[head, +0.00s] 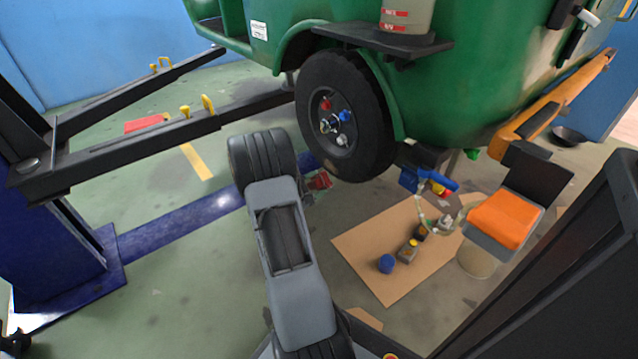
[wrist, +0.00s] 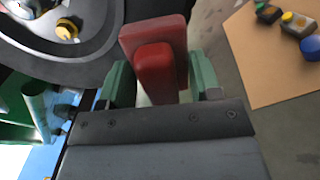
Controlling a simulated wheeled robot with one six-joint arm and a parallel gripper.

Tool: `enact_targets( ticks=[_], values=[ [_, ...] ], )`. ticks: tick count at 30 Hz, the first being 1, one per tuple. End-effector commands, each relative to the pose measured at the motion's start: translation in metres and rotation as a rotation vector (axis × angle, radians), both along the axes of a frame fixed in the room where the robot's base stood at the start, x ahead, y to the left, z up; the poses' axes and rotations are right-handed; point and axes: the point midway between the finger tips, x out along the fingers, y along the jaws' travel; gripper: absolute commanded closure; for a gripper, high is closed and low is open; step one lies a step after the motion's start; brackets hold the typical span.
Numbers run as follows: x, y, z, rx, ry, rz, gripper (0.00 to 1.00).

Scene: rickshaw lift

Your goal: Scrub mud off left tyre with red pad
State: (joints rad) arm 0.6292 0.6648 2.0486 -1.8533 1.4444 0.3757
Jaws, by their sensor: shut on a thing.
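The red pad (wrist: 155,55) is between the green fingers of my gripper (wrist: 160,76), which is shut on its handle. In the head view the pad (head: 320,180) shows small and partly hidden by my arm, just below and left of the tyre. The tyre (head: 375,125) is black, mounted on the green rickshaw, with coloured nuts on its hub. The wheel (wrist: 100,20) fills the upper left of the wrist view, beside the pad. I cannot tell whether pad and tyre touch. No mud shows clearly on the visible tyre face.
The green rickshaw body (head: 470,80) stands on lift arms (head: 130,145) above the floor. A dark post rises at right.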

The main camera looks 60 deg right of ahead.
Motion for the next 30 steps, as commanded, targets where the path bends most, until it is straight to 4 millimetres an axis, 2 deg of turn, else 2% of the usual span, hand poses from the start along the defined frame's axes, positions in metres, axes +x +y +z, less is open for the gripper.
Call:
enact_targets(
  ticks=[11, 22, 30],
  values=[
    [0.001, 0.002, 0.0, 0.0, 0.0, 0.0, 0.61],
    [0.009, 0.026, 0.0, 0.0, 0.0, 0.001, 0.61],
    [0.009, 0.028, 0.0, -0.001, 0.0, -0.001, 0.61]
  ],
)
